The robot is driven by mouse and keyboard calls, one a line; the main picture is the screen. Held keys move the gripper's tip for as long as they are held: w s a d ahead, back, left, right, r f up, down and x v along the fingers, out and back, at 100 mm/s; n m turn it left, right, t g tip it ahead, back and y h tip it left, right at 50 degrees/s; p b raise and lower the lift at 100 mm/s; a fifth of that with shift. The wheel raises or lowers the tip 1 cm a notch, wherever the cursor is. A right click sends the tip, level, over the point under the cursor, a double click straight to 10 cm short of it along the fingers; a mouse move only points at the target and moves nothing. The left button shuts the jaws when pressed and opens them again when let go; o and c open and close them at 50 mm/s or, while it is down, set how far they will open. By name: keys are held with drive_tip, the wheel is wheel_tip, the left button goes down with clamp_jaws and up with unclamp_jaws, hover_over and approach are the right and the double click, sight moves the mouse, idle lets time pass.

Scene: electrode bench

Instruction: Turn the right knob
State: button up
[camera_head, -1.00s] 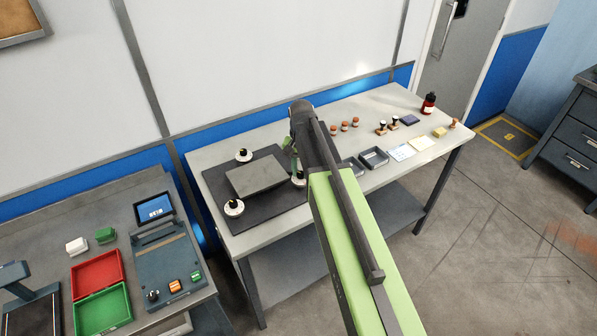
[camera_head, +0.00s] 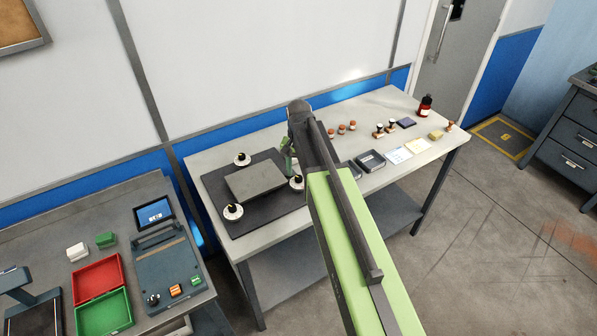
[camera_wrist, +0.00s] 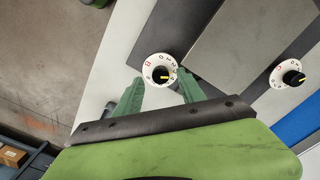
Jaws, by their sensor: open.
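The right knob (camera_wrist: 159,71) is a black knob with a yellow pointer on a white numbered dial. In the wrist view it shows between and just beyond the tips of my gripper (camera_wrist: 160,82). The two green fingers are spread, with nothing held; contact with the knob cannot be made out. In the head view the right knob (camera_head: 295,185) sits at the right of the grey plate (camera_head: 256,181), partly hidden by my arm. My gripper (camera_head: 289,163) is mostly hidden behind the arm there.
Two other knobs stand behind (camera_head: 241,159) and front left (camera_head: 232,212) of the plate, on a dark mat (camera_head: 262,222). Trays (camera_head: 370,162), stamps (camera_head: 391,126) and a red bottle (camera_head: 425,105) lie to the right. A second bench with red (camera_head: 97,279) and green boxes stands left.

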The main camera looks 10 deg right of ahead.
wheel_tip(320, 180, up, 16)
drive_tip(key=p, duration=1.4)
drive_tip(key=shift+f, duration=0.25)
drive_tip(key=b, duration=1.1)
approach(298, 178)
drive_tip(key=s+f, duration=0.3)
drive_tip(key=s, duration=0.2)
drive_tip(key=s+f+n+b, duration=0.3)
drive_tip(key=s+n, duration=0.2)
drive_tip(key=s, duration=0.4)
drive_tip(key=shift+a+b, duration=0.4)
drive_tip(key=shift+a, duration=0.05)
drive_tip(key=shift+f, duration=0.1)
